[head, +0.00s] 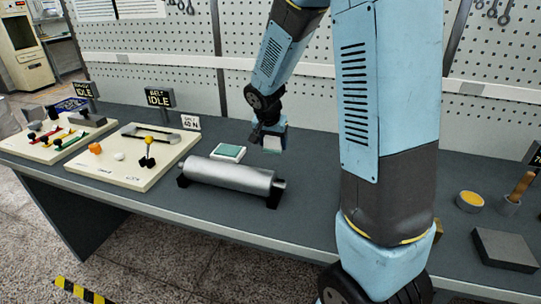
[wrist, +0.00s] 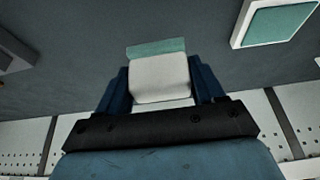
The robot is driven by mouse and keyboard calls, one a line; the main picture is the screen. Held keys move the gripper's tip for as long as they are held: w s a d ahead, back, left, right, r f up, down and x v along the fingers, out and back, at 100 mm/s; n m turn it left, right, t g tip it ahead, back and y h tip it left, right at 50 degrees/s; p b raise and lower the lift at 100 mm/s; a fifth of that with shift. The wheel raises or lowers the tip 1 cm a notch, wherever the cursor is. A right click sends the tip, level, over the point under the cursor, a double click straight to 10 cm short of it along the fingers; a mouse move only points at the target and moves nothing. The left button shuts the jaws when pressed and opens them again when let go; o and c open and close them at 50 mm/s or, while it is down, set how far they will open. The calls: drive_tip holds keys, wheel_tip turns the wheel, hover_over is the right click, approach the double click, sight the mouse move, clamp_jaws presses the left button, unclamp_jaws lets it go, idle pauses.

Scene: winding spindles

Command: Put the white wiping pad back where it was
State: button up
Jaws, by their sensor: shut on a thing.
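The white wiping pad (wrist: 160,77) is between the two blue fingers of my gripper (wrist: 161,88) in the wrist view. Its face is white, with a teal strip along the far edge. In the head view my gripper (head: 269,137) is shut on the pad (head: 272,144), low over the table behind the roller; whether the pad touches the table I cannot tell. A square white-rimmed piece with a teal top (head: 229,152) lies just to the left of my gripper. It also shows at the upper right of the wrist view (wrist: 277,22), apart from the pad.
A grey metal roller (head: 228,176) lies on dark supports in front of the pad. Two cream boards with spindle parts, the nearer one (head: 120,170), stand to the left. A yellow-topped dish (head: 470,200) and a dark grey block (head: 503,249) are at the right. A pegboard wall stands behind.

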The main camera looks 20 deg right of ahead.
drive_tip(key=w+f, duration=0.3)
drive_tip(key=f, duration=0.1)
drive_tip(key=shift+w+f, duration=0.35)
drive_tip(key=shift+f, duration=0.05)
drive_tip(key=shift+w+f, duration=0.15)
drive_tip(key=shift+f, duration=0.2)
wheel_tip(320, 180, down, 3)
drive_tip(key=shift+r, duration=0.2)
drive_tip(key=o, duration=1.2)
